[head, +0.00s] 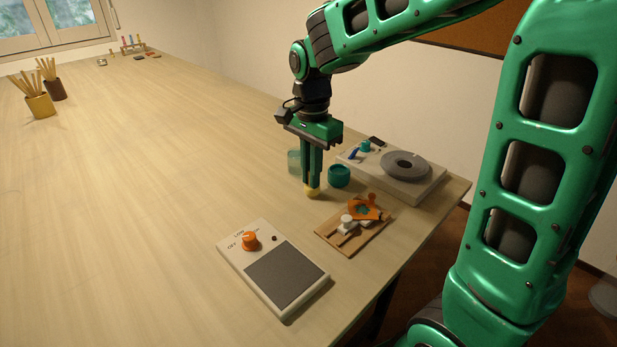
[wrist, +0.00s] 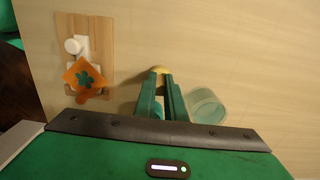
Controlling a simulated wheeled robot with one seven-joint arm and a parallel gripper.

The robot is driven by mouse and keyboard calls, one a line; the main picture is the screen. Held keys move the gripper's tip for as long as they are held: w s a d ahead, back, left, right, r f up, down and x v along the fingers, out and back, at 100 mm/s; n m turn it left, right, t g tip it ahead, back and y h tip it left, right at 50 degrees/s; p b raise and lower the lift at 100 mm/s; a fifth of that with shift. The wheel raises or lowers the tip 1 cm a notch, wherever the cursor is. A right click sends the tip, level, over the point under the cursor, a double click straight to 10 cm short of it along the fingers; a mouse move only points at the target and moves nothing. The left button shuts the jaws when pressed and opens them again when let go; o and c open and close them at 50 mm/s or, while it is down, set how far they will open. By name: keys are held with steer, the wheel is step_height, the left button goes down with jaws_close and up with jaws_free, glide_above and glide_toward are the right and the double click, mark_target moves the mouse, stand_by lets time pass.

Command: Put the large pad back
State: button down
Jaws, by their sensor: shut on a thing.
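My gripper (head: 312,189) points straight down over the table, right of the middle. Its fingers are shut on a small yellow pad (head: 313,193), low near the tabletop; I cannot tell if it touches. In the wrist view a sliver of the yellow pad (wrist: 161,69) shows between the fingertips (wrist: 160,75). Its full size is hidden, so I cannot tell whether it is the large one. A teal round cup (head: 339,177) stands just right of the fingers. A clear greenish jar (head: 294,163) stands behind and left of them; it also shows in the wrist view (wrist: 206,105).
A wooden board (head: 329,238) with an orange piece (head: 366,209) and white fixture lies in front right. A white device with an orange knob (head: 249,240) sits nearer. A white unit with a grey disc (head: 406,164) stands at the right edge.

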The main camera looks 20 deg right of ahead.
steer(key=shift+f, duration=0.6)
steer(key=c, duration=1.8)
jaws_free()
step_height(320, 180, up, 12)
steer(key=shift+r, duration=0.1)
steer(key=s+d+f+n, duration=0.2)
steer(key=s+d+f, duration=0.2)
steer(key=s, duration=0.4)
steer(key=s+d+f+n, duration=0.2)
steer(key=s+d+f, duration=0.2)
steer(key=s+d, duration=0.3)
steer(key=s+d+f+n, duration=0.3)
steer(key=s+d, duration=0.3)
steer(key=s, duration=0.4)
steer(key=shift+s+d+f, duration=0.2)
steer(key=shift+f, duration=0.45)
